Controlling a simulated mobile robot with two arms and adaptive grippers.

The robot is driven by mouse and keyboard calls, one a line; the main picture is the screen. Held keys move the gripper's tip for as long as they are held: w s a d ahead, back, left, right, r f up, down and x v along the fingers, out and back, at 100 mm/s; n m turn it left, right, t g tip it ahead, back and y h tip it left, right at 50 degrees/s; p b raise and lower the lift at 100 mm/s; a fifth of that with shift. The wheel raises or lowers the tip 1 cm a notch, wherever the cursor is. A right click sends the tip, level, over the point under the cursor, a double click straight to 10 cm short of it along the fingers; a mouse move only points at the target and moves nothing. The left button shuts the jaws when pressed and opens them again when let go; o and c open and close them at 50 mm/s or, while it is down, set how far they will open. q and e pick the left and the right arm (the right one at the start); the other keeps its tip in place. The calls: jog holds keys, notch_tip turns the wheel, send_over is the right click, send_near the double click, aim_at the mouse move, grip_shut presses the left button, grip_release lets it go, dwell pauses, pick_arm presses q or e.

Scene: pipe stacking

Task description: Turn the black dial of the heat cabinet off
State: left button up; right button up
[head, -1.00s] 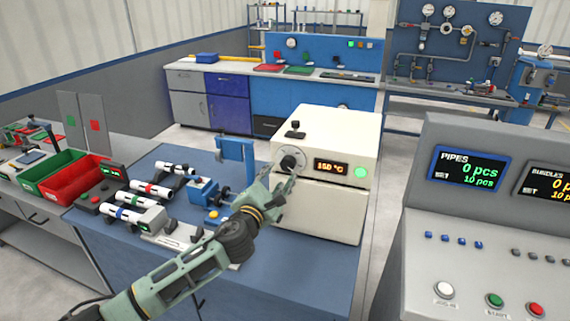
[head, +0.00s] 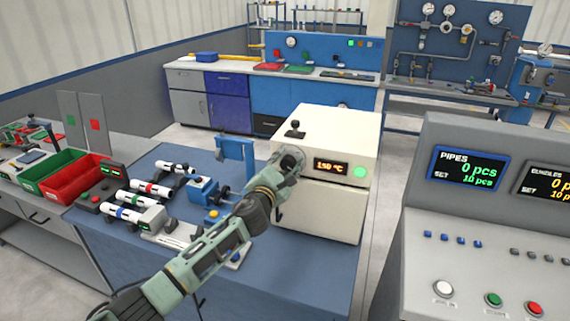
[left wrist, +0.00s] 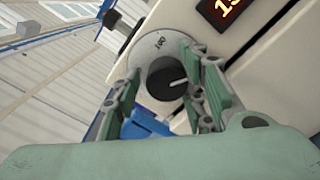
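The heat cabinet (head: 335,208) is a cream box on the blue bench, with a lit orange display (head: 331,167) reading about 150 °C and a green light (head: 360,172). Its black dial (left wrist: 167,77) sits on a round grey plate (left wrist: 150,45) with a white pointer line. In the head view my left gripper (head: 286,166) is at the dial and hides the knob. In the left wrist view its two green fingers (left wrist: 160,88) stand on either side of the dial, apart, with a visible gap on the left; contact on the right is unclear. My right gripper is not in view.
A blue bracket (head: 236,150) stands left of the cabinet. Several pipes (head: 150,188) lie on the bench beside red (head: 75,182) and green bins. A grey control console (head: 480,220) stands at the right. A black knob (head: 295,130) is on the cabinet top.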

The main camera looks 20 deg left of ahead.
pick_arm(q)
grip_shut()
